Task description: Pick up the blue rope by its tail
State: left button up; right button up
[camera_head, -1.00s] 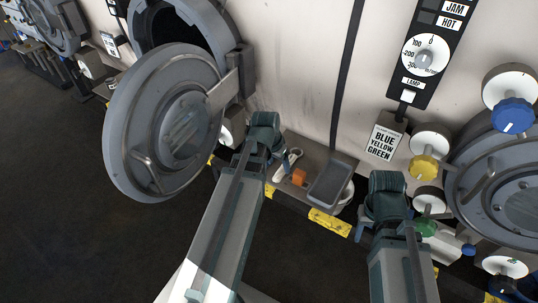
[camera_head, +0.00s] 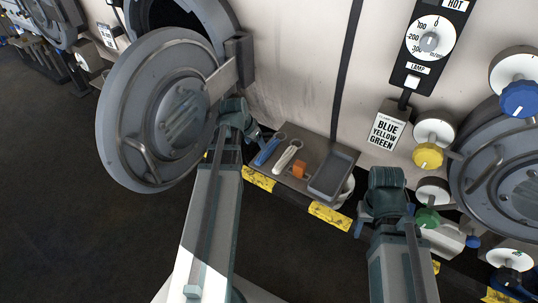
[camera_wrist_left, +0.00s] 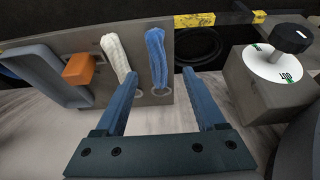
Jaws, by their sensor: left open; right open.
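The blue rope (camera_head: 266,152) lies as a narrow bundle on a small shelf (camera_head: 285,179), left of a white rope (camera_head: 287,157). In the left wrist view the blue rope (camera_wrist_left: 157,57) extends away from me, with a pale ring at its near end. My left gripper (camera_wrist_left: 160,75) is open and empty, and the rope's near part shows between its fingertips in the picture. I cannot tell the height gap. In the head view my left gripper (camera_head: 256,134) is just left of the rope. My right gripper (camera_head: 360,218) is right of the shelf; its fingers are barely visible.
An orange block (camera_head: 299,169) and a grey tray (camera_head: 331,176) sit right of the ropes. A large round door (camera_head: 160,110) stands open close to my left arm. A dial on a box (camera_wrist_left: 278,65) is at the right in the wrist view.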

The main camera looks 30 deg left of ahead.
pick_arm(q)
jog(key=b, duration=0.3)
send_over(263, 154)
jog(key=s, duration=0.2)
jog(key=f, duration=0.4)
jog(key=shift+a, duration=0.35)
jog(key=b+x, duration=0.5)
jog(key=shift+s+d+f, duration=0.15)
jog(key=shift+d+f, duration=0.1)
jog(key=shift+f, duration=0.05)
jog(key=shift+r, duration=0.1)
grip_shut()
